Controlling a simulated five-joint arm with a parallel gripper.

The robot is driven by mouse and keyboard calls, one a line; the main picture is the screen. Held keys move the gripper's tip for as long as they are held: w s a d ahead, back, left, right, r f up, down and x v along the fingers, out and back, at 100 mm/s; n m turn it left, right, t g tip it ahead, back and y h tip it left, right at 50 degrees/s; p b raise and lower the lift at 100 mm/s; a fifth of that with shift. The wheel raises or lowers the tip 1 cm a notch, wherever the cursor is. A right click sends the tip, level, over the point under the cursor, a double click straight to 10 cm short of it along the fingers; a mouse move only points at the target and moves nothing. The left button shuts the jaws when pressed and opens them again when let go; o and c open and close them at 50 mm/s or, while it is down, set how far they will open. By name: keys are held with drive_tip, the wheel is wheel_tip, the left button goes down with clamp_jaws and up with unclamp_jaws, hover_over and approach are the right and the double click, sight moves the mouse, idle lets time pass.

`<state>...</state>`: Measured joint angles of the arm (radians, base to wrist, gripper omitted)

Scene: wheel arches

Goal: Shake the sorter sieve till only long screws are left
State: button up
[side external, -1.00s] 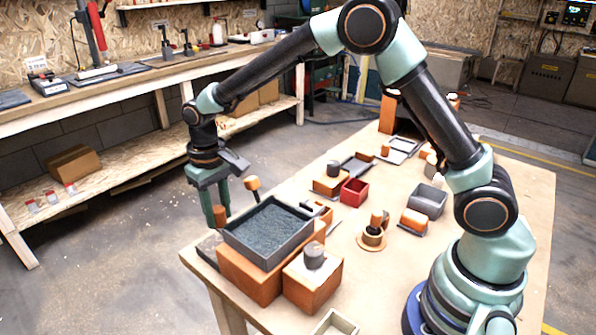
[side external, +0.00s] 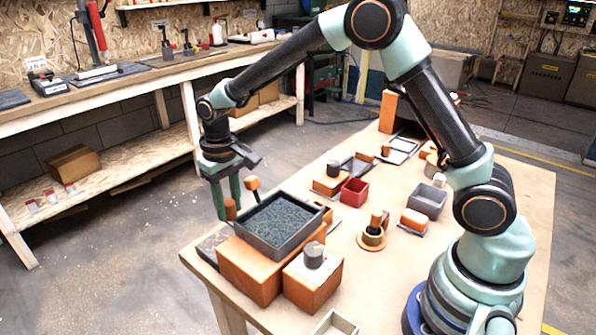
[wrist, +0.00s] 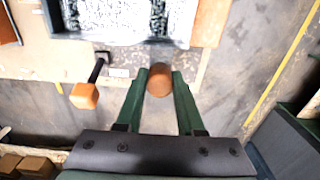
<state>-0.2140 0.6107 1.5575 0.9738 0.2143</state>
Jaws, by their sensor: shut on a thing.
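The sorter sieve is a grey, square-rimmed tray (side external: 262,246) with a dense layer of small pieces in it, too small to sort by length. It is over an orange block (side external: 240,263); I cannot tell whether it touches it. My gripper (side external: 230,196) is at the sieve's left end, pointing down, shut on the sieve's round orange-brown handle (side external: 231,209). In the wrist view the handle (wrist: 159,80) sits between both green fingers, and the sieve's rim (wrist: 62,33) crosses the top, cut off by the frame.
An orange block with a grey knob (side external: 314,254) stands close in front. An orange-headed lever (side external: 252,184) rises beside my gripper, also in the wrist view (wrist: 84,95). A red box (side external: 354,191) and grey bin (side external: 428,201) stand farther right. The table's left edge is near.

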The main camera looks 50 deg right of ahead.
drive_tip(key=shift+a, duration=1.85)
drive_tip(key=shift+d, duration=1.85)
drive_tip(key=o, duration=1)
drive_tip(key=shift+r, duration=3.5)
